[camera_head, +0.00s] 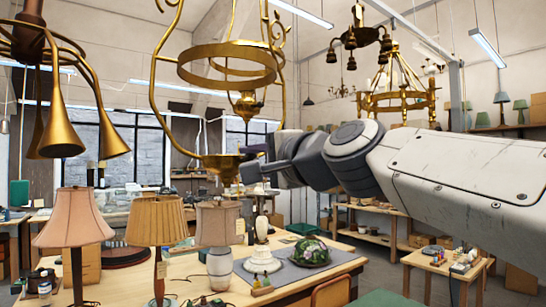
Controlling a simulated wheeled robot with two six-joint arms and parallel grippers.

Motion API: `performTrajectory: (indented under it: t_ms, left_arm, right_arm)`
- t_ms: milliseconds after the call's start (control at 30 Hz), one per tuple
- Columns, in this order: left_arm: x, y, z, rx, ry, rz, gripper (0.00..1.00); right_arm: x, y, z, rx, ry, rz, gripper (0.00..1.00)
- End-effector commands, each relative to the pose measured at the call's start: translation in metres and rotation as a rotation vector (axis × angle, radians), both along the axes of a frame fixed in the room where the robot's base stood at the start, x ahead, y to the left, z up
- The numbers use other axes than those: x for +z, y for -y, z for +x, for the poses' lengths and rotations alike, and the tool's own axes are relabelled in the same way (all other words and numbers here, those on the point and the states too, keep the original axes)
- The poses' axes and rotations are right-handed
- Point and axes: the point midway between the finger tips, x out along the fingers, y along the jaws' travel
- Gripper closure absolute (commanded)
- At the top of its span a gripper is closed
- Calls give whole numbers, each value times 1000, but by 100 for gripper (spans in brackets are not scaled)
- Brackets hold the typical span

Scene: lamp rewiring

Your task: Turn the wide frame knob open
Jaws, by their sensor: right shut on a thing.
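The wide frame (165,68) is a large brass hanging lamp frame with curved side arms and a broad ring, at the upper middle of the head view. A small brass cup and stem hang inside it, and a brass dish-shaped bottom piece (222,163) sits low on it. My right gripper (249,162) reaches in from the right and is shut at the right side of this bottom piece. The knob there is mostly hidden by the fingers, and its turn cannot be told. My left gripper is not in view.
A brass lamp with downward horns (62,125) hangs at the left. Below, a wooden table (330,268) holds shaded lamps, a white lamp base (262,262) and a green patterned shade (310,251) on a grey mat. Other chandeliers (398,98) hang behind my arm.

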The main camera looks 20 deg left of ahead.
Motion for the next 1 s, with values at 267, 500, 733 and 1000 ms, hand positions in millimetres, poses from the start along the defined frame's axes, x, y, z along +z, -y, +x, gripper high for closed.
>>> performTrajectory:
  t_ms: [267, 500, 733, 1000]
  left_arm:
    - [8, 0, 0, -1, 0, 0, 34]
    - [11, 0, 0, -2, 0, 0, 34]
    - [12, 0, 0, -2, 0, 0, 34]
    - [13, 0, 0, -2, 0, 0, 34]
  right_arm:
    - [0, 0, 0, 1, -180, 138, 100]
    - [-1, -1, 0, 1, -286, 219, 100]
    - [-1, -1, 0, 2, -336, 258, 100]
    - [-2, -1, 0, 2, -350, 269, 100]
